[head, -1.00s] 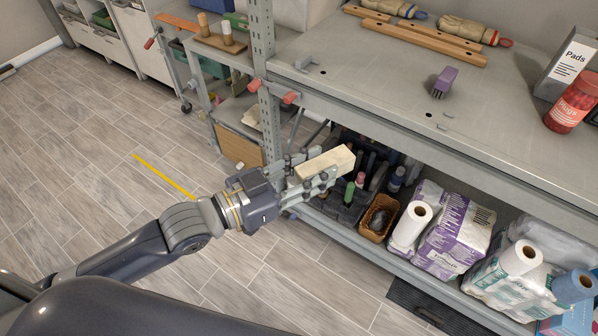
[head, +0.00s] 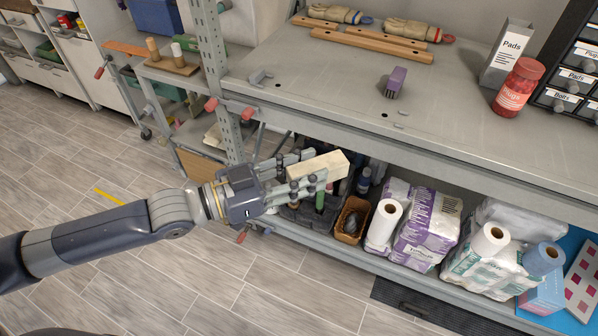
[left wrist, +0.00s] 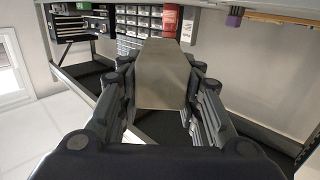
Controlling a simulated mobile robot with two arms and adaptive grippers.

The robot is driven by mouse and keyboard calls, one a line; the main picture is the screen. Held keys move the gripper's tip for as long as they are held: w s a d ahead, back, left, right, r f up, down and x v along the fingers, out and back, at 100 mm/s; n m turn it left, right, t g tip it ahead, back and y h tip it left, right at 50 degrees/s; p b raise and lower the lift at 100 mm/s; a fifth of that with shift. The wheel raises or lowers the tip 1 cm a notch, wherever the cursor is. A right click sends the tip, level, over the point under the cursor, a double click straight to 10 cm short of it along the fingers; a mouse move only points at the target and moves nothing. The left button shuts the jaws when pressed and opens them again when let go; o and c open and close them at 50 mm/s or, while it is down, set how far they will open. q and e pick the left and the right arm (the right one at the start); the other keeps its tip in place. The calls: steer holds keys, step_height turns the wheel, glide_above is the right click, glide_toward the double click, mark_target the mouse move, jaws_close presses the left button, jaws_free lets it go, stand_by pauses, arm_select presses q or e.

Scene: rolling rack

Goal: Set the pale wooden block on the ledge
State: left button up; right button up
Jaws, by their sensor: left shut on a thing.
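The pale wooden block (head: 322,165) is a long rectangular piece. My left gripper (head: 308,173) is shut on it, with fingers along both sides. In the head view they are in front of the grey rack (head: 330,95), with the block below the front edge of its upper surface. In the left wrist view the block (left wrist: 163,78) sits between the fingers and points away from the camera. I cannot tell which surface is the ledge. My right gripper is in neither view.
The lower shelf holds a brown basket (head: 351,220), paper rolls (head: 384,222) and packs. The upper surface's middle has free room. A rack post (head: 212,75) stands left.

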arm_select(q)
steer(key=shift+w, duration=0.15)
steer(key=shift+r+m+g, duration=0.15)
steer(key=shift+m+g, duration=0.35)
steer(key=shift+g, duration=0.1)
